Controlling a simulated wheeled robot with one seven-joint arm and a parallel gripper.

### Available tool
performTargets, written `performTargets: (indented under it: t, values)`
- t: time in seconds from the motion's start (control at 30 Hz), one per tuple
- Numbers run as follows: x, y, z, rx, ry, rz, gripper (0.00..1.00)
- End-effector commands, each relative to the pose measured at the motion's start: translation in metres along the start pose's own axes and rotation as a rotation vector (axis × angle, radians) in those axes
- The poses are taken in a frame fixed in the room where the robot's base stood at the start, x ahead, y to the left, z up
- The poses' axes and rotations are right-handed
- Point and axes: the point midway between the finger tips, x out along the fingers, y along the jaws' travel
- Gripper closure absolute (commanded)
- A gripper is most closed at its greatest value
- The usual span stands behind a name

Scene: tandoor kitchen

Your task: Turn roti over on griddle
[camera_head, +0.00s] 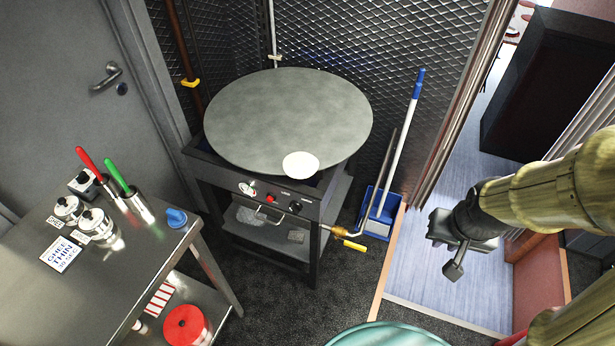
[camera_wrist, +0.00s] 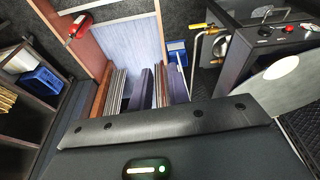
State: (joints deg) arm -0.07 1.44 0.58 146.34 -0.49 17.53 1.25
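The griddle (camera_head: 265,115) is a large round grey plate on a dark stand in the head view. The roti (camera_head: 300,165), a small pale disc, lies flat near its front edge. In the wrist view, part of the griddle (camera_wrist: 262,92) shows at the right with the roti (camera_wrist: 281,68) on it. My gripper (camera_head: 449,250) is in the air to the right of the griddle and well apart from it. I see nothing held in it, but its finger gap is unclear.
A steel table (camera_head: 135,265) at left holds a metal cup (camera_head: 137,208) with red-handled and green-handled tools, and several jars. A blue dustpan (camera_head: 379,222) with a long white handle stands right of the griddle stand. A teal round surface (camera_head: 388,336) is at the bottom.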

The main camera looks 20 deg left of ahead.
Motion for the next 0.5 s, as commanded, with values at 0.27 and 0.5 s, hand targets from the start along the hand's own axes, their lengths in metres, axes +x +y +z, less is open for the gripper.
performTargets:
  t: [0.27,0.5]
  values:
    - [0.074,-0.042,-0.056,0.022,0.173,-0.077,0.82]
    - [0.142,-0.116,-0.097,0.104,0.349,-0.306,0.82]
